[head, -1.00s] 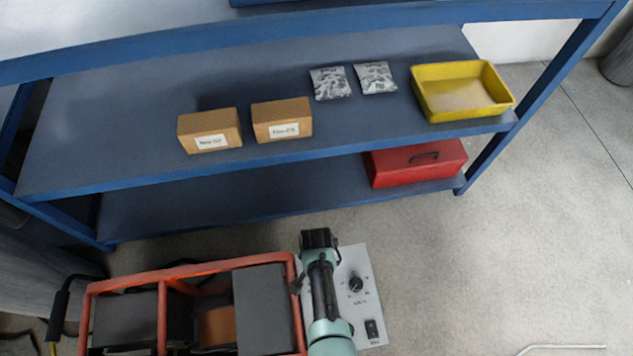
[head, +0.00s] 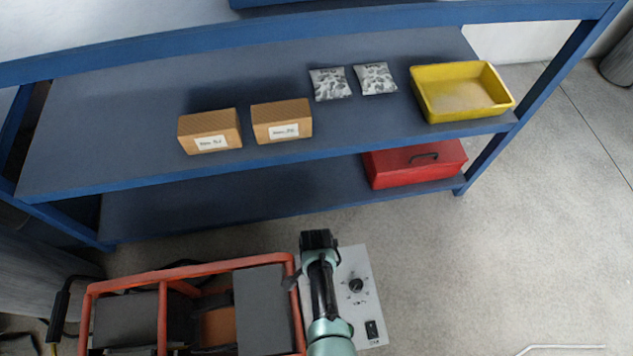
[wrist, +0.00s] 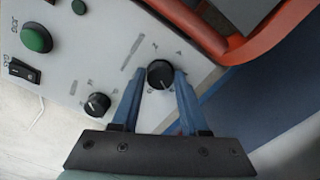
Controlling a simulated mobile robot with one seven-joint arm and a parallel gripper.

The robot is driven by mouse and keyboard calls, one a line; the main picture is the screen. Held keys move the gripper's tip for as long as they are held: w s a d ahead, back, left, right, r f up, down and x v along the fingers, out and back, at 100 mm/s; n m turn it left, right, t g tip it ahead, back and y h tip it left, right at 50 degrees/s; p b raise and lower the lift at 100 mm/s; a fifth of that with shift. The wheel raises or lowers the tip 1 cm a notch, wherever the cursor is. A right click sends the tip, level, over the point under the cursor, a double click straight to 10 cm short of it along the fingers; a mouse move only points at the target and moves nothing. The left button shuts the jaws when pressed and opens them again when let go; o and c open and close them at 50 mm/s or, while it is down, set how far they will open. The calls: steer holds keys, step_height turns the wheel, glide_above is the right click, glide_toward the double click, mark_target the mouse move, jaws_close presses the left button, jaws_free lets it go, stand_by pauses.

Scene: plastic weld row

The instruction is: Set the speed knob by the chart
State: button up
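A light grey control panel (head: 364,262) carries two black knobs. In the wrist view, one round black knob (wrist: 160,75) with a pale pointer mark sits between the tips of my gripper (wrist: 160,72). The blue fingers stand one on each side of it, open, with narrow gaps showing. The other black knob (wrist: 97,104) is left of the fingers; a black knob (head: 356,285) also shows in the head view beside my arm. The printed labels are too small to read, so I cannot tell which is the speed knob. I see no chart.
The panel also has a green button (wrist: 36,38) and a black rocker switch (wrist: 25,71). An orange-red frame (head: 165,271) stands beside it. The blue shelf (head: 120,110) holds two cardboard boxes, two bags and a yellow tray (head: 462,112). A red toolbox (head: 414,166) lies below.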

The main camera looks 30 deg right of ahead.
steer(key=o, duration=0.3)
step_height(320, 180, up, 13)
steer(key=p, duration=0.6)
steer(key=shift+p, duration=0.3)
